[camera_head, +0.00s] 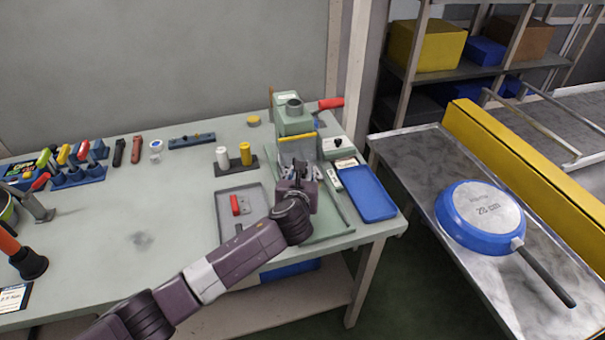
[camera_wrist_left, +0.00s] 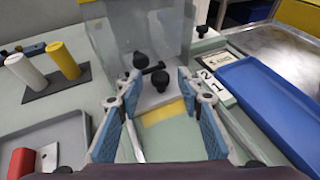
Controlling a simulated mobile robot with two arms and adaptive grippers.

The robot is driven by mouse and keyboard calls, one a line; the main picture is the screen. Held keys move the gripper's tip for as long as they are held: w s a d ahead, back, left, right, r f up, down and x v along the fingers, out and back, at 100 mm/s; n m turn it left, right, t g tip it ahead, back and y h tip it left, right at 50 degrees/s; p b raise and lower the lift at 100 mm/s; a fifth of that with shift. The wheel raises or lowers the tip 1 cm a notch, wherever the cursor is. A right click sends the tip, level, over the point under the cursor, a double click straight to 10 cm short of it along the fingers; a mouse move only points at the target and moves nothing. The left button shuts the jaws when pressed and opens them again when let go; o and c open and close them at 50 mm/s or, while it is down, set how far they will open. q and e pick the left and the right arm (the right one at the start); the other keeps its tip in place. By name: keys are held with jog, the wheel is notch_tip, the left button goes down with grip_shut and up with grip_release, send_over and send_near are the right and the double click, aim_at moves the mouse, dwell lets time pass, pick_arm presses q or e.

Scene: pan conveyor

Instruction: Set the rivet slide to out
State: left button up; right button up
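A green press-like machine (camera_head: 293,122) with a red-handled lever (camera_head: 330,104) stands at the back of the bench. In the left wrist view, a pale block with black knobs (camera_wrist_left: 160,80) sits behind or below a clear guard (camera_wrist_left: 140,30); I cannot tell for sure which part is the rivet slide. My left gripper (camera_head: 302,168) is in front of the machine. The machine's lower front is partly hidden by my gripper in the head view. My right gripper is not in view.
A blue tray (camera_head: 368,193) lies to the right, beside a small numbered block (camera_wrist_left: 212,84). A grey tray (camera_head: 228,204) holds a red piece (camera_head: 236,205). White and yellow cylinders (camera_head: 245,153) stand on a dark base. A blue pan (camera_head: 480,216) lies on the metal table.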

pick_arm(q)
grip_shut()
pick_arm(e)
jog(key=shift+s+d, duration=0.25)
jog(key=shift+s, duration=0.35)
pick_arm(q)
jog(key=shift+s, duration=0.1)
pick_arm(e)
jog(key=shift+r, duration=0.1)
